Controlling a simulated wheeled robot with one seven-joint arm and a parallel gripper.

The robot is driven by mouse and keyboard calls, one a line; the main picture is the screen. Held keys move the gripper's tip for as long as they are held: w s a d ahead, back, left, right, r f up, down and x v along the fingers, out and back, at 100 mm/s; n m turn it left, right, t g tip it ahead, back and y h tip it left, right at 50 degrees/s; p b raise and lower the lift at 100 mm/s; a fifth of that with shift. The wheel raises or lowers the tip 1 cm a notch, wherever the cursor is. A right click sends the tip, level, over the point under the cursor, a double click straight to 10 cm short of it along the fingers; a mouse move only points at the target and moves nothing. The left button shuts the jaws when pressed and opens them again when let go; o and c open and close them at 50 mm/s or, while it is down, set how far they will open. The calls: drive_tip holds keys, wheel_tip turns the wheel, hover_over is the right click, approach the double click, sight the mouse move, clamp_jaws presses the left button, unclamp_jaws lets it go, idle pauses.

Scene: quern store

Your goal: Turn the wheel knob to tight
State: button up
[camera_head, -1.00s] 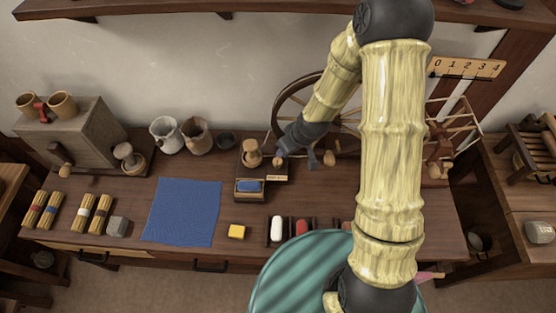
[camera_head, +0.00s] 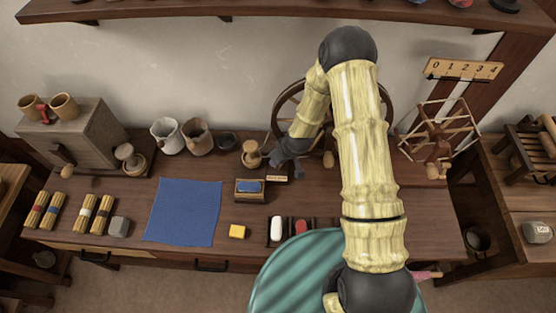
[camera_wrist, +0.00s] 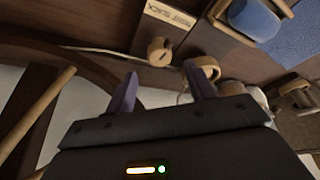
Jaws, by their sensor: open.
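The small round wooden wheel knob (camera_wrist: 159,50) shows in the wrist view, standing on the dark wood just below a tan label (camera_wrist: 168,14) whose lettering is too blurred to read. My gripper (camera_wrist: 163,88) is open and empty. Its two purple fingers point toward the knob, which sits ahead of the gap between them and looks apart from both.
A blue cloth (camera_head: 183,212) lies further left. A reel (camera_head: 440,130) stands right.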

drive_tip(key=x, duration=0.6)
drive_tip(key=shift+r+p, duration=0.1)
drive_tip(key=shift+p, duration=0.2)
drive_tip(key=c, duration=1)
